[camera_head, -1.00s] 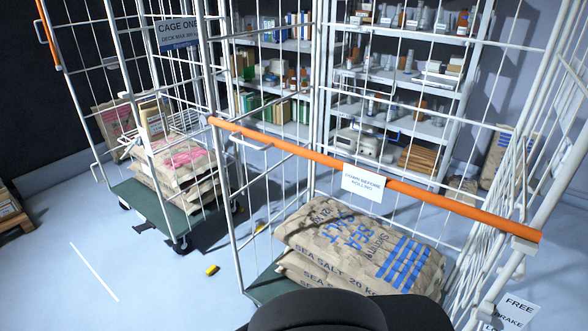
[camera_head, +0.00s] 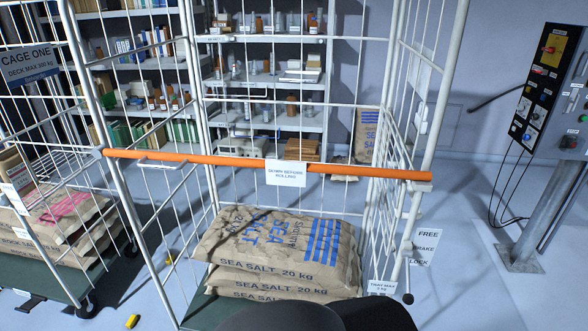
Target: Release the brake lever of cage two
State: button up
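Cage two appears to be the near white wire cage, with an orange bar (camera_head: 230,162) across its front. It holds stacked sea salt sacks (camera_head: 275,250) on a green deck (camera_head: 192,312). At its lower right corner a sign (camera_head: 425,247) reads FREE, BRAKE, LOCK. Beside the sign a thin lever with a dark knob (camera_head: 408,298) hangs down along the corner post, its knob below the LOCK word. A small tag reading TRAY MAX (camera_head: 381,287) is next to it. My gripper is not in view; a dark rounded shape at the bottom centre looks like part of me.
Cage one (camera_head: 28,66), with more sacks, stands at the left. A control panel (camera_head: 545,90) on a grey post (camera_head: 533,215) with hanging cables stands at the right. Shelves (camera_head: 270,80) line the back. A small yellow object (camera_head: 132,321) lies on the floor. Floor right of the cage is clear.

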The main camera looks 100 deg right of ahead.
aim_at(408, 299)
jog(key=z, duration=3.25)
jog(key=i, duration=0.5)
jog(key=z, duration=0.05)
jog(key=k, duration=1.25)
jog(key=z, duration=0.85)
jog(key=i, duration=1.1)
jog(key=u, duration=0.75)
